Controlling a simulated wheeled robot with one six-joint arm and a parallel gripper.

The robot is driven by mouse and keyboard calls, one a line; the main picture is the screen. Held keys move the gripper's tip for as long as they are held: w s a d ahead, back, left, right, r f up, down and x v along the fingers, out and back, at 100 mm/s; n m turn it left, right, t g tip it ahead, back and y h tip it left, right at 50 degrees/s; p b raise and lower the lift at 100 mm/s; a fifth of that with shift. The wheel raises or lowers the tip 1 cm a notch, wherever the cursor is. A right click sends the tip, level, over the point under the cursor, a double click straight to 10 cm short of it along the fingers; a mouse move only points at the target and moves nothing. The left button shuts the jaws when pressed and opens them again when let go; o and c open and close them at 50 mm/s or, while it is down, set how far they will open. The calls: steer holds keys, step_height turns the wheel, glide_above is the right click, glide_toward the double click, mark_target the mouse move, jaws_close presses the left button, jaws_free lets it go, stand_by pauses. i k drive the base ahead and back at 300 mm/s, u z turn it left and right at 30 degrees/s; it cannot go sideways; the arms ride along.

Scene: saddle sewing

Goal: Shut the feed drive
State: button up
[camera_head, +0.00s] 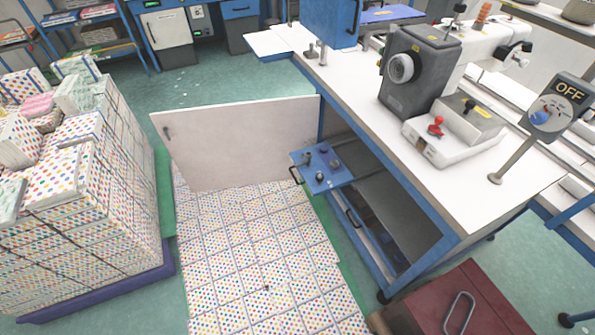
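No part is plainly marked as the feed drive. A grey sewing machine (420,68) with a round white handwheel stands on the white workbench (480,190). In front of it is a pale box (455,130) with a red knob on top. At the bench's right side, a grey control panel (558,105) on a slanted post reads "OFF" and bears a blue and red knob. Under the bench, a blue drawer or tray (322,178) with small dark parts on it sticks out. My gripper is not in view.
A large white panel (240,140), perhaps an open door, stands left of the bench. Stacked dotted boxes (90,190) fill the left; dotted packs (260,260) cover the middle floor. A dark red case (455,305) with a metal handle sits at the front. Green floor (230,85) is clear behind.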

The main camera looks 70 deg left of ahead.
mark_target(322, 152)
steer(key=k, duration=0.35)
steer(key=u, duration=3.65)
steer(key=k, duration=0.85)
steer(key=z, duration=1.15)
steer(key=i, duration=1.05)
steer(key=u, duration=1)
steer(key=i, duration=1.3)
steer(key=z, duration=0.35)
